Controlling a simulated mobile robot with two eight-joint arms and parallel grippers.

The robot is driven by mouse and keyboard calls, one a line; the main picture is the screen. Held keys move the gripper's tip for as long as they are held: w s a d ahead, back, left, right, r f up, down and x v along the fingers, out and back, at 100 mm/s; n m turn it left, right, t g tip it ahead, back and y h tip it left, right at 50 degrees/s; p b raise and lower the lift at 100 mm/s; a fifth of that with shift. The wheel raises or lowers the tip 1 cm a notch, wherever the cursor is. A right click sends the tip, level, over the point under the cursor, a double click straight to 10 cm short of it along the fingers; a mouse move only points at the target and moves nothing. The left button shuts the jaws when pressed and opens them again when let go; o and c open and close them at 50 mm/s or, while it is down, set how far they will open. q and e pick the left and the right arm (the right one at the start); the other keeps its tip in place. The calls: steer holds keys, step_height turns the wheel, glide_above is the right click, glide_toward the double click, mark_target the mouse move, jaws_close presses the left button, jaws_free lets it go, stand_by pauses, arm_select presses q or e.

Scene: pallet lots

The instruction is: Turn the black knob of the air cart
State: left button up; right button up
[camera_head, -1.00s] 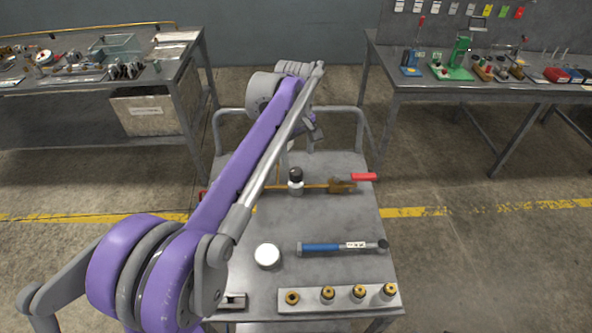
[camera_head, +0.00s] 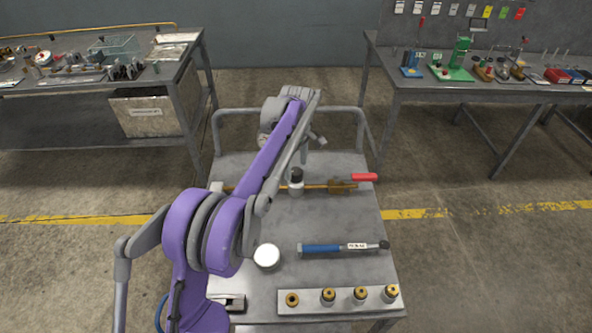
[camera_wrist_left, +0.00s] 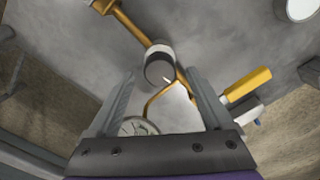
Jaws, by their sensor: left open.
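The black knob (camera_head: 297,174) stands upright on a silver body on the brass pipe (camera_head: 318,185) of the grey cart (camera_head: 345,225). In the left wrist view the black knob (camera_wrist_left: 160,70) shows end-on, with a pale mark on its dark face. My left gripper (camera_wrist_left: 160,76) is open; its two fingers point toward the knob, one to each side in the picture, and I see no contact. How far they stand from the knob is hard to tell. In the head view my purple arm reaches over the cart and mostly hides this gripper. My right gripper is not in view.
A red-handled brass valve (camera_head: 343,186) sits right of the knob. A white disc (camera_head: 267,256), a blue-handled tool (camera_head: 322,248) and a fittings strip (camera_head: 340,303) occupy the cart's near half.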

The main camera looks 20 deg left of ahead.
mark_target(296, 171)
arm_select(q)
steer(key=shift+f, duration=1)
jaws_close()
steer(key=shift+m, duration=1)
jaws_free()
step_height(296, 171, up, 11)
steer(key=p, duration=0.1)
